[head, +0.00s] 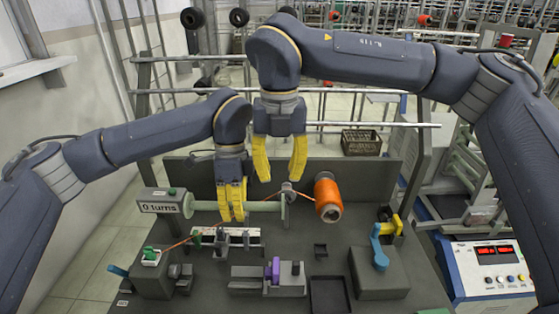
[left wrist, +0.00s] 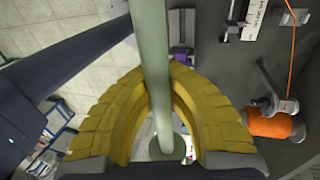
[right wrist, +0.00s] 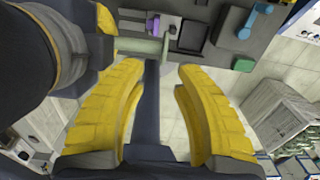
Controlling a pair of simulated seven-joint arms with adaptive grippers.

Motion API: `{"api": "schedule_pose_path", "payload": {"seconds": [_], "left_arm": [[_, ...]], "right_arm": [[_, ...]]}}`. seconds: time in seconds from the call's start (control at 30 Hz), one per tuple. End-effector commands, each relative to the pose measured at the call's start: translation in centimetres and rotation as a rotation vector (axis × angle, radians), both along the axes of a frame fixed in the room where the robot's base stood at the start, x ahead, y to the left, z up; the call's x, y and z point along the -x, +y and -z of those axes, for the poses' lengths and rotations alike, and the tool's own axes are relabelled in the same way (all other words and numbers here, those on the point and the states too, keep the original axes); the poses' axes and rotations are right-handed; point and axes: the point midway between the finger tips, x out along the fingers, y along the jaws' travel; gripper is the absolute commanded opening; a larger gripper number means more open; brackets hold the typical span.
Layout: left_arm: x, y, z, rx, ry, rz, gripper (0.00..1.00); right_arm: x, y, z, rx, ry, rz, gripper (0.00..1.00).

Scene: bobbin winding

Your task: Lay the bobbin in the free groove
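A pale green tube (head: 265,206), which looks like the bobbin, lies level with a round flange (head: 188,205) at its left end, beside the "0 turns" box. My left gripper (head: 232,218) is shut around its middle. In the left wrist view the tube (left wrist: 152,60) passes between the fingers (left wrist: 148,88), which touch it. Its right end is beside a grey upright post (head: 286,212). My right gripper (head: 282,177) is open and empty above the post. In the right wrist view its fingers (right wrist: 158,68) are wide apart. I cannot tell which groove is free.
An orange spool (head: 328,198) stands right of the post, its thread leading to it. A white slotted bar (head: 232,237), a block with a purple clamp (head: 276,268), a box with a blue lever (head: 379,250) and a dark square tray (head: 328,295) are on the bench.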

Motion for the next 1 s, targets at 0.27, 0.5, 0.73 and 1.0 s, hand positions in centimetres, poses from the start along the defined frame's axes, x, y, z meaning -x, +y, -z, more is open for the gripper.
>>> {"api": "schedule_pose_path", "payload": {"seconds": [0.27,0.5,0.73,1.0], "left_arm": [[0.0,0.0,0.0,0.000,0.000,0.000,0.00],[0.0,0.0,0.0,0.000,0.000,0.000,0.00],[0.0,0.0,0.0,0.000,0.000,0.000,0.00],[0.0,0.0,0.0,0.000,0.000,0.000,0.00]], "right_arm": [[0.1,0.0,4.6,-0.001,0.003,0.000,0.31],[0.0,0.0,7.6,-0.001,0.003,0.001,0.31],[0.0,0.0,9.2,-0.002,0.002,-0.001,0.31],[0.0,0.0,9.7,-0.002,0.001,-0.001,0.31]]}}
